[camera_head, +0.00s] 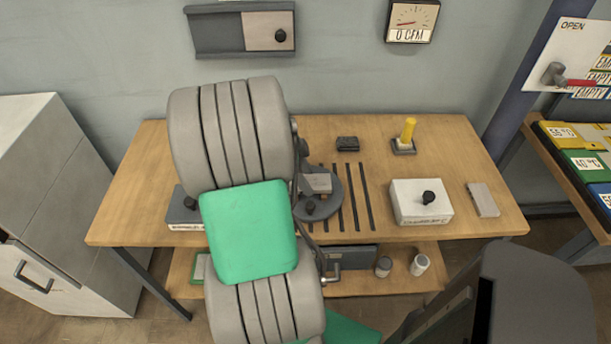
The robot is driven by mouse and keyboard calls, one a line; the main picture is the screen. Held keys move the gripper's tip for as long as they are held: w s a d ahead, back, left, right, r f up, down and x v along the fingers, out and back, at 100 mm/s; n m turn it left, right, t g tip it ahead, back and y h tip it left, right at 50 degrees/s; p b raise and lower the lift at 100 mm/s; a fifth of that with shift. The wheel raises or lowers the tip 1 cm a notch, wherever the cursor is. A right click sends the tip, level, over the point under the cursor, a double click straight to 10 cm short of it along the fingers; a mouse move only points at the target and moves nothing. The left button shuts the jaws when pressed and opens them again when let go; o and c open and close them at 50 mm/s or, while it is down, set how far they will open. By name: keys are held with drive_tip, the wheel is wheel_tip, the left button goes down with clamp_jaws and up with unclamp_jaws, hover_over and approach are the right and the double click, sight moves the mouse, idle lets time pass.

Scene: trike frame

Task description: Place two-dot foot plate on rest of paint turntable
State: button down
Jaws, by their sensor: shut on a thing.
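The paint turntable appears to be the round grey disc (329,208) on the bench, just right of my arm. A light grey block (317,183) shows on its upper part and a dark knob (310,207) near its front. My arm covers the disc's left edge. My gripper's fingers are hidden behind my arm, so its hold cannot be seen. I cannot make out a plate with two dots. A flat grey plate (482,199) lies at the bench's right end, with no dots that I can tell.
The wooden bench (455,150) also bears a white box (420,213) with a black knob, a yellow peg (408,130) on a dark base, and a small black block (347,143). Dark strips (366,195) run beside the turntable. Two small cups (420,265) stand on the lower shelf.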

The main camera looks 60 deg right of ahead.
drive_tip(key=shift+f, duration=0.1)
drive_tip(key=c, duration=0.6)
unclamp_jaws()
drive_tip(key=p+v, duration=0.1)
drive_tip(key=v, duration=1.1)
drive_tip(key=w+a+n+t+h, duration=0.1)
drive_tip(key=w+a+n+t, duration=0.1)
drive_tip(key=w+a+n, duration=0.6)
drive_tip(key=w+a+n+t+y, duration=0.1)
drive_tip(key=a+n, duration=0.6)
drive_tip(key=a, duration=0.2)
drive_tip(key=w+a+f+n+t+y, duration=0.1)
drive_tip(key=a+n+t, duration=0.1)
drive_tip(key=a+n, duration=0.6)
drive_tip(key=w+a+f+n+t+y, duration=0.1)
drive_tip(key=a+n+t, duration=0.1)
drive_tip(key=a+n, duration=0.5)
drive_tip(key=shift+w+a+f+n, duration=0.1)
drive_tip(key=shift+a+n, duration=0.1)
drive_tip(key=shift+a, duration=0.75)
drive_tip(key=shift+w+a+f+n, duration=0.1)
drive_tip(key=shift+a+n, duration=0.1)
drive_tip(key=shift+a, duration=0.8)
